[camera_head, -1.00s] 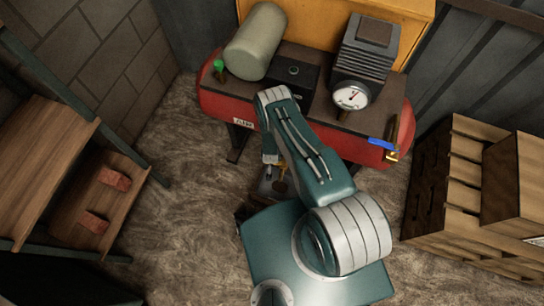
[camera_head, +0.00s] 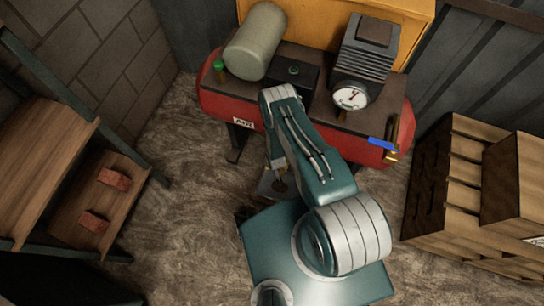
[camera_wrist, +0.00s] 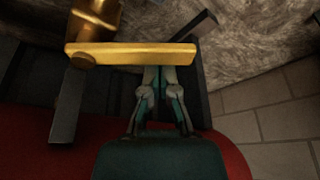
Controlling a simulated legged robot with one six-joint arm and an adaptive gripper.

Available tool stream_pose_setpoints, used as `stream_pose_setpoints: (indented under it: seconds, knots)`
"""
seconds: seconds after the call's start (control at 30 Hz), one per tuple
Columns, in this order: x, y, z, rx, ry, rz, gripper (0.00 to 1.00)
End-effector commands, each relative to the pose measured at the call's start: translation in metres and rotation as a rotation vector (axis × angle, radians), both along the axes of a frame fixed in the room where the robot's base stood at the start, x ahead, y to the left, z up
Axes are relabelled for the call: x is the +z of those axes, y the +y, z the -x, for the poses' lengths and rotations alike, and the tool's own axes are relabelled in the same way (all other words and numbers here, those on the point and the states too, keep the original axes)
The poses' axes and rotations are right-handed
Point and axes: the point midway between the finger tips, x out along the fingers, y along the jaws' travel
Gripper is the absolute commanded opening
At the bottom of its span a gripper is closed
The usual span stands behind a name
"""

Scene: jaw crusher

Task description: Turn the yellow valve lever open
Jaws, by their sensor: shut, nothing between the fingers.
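The yellow valve lever (camera_wrist: 135,54) runs level across the wrist view. At its left end it joins a brass valve body (camera_wrist: 95,20). My gripper (camera_wrist: 160,76) is shut and empty. Its fingertips sit just below the lever in the picture, right of its middle, and the lever overlaps their ends. I cannot tell whether they touch it. In the head view my arm hides the lever and most of my gripper, in front of the red compressor tank (camera_head: 215,107).
A blue-handled valve (camera_head: 382,144) is at the tank's right end. Dark bars (camera_wrist: 67,105) flank the lever. Shelves with bricks (camera_head: 113,180) stand left, and wooden crates (camera_head: 465,175) stand right. Bare floor (camera_head: 165,220) lies left of my body.

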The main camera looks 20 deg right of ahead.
Motion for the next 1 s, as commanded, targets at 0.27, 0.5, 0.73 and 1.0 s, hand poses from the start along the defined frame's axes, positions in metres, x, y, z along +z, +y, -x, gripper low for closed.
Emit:
stream_pose_setpoints:
  seconds: [0.27, 0.5, 0.73, 1.0]
  knots:
    - [0.0, 0.001, 0.017, 0.261, 0.003, -0.001, 0.0]
    - [0.0, 0.0, 0.03, 0.488, 0.002, -0.001, 0.0]
    - [0.0, -0.002, 0.039, 0.676, 0.001, -0.001, 0.0]
    - [0.0, -0.004, 0.044, 0.765, 0.002, -0.001, 0.0]
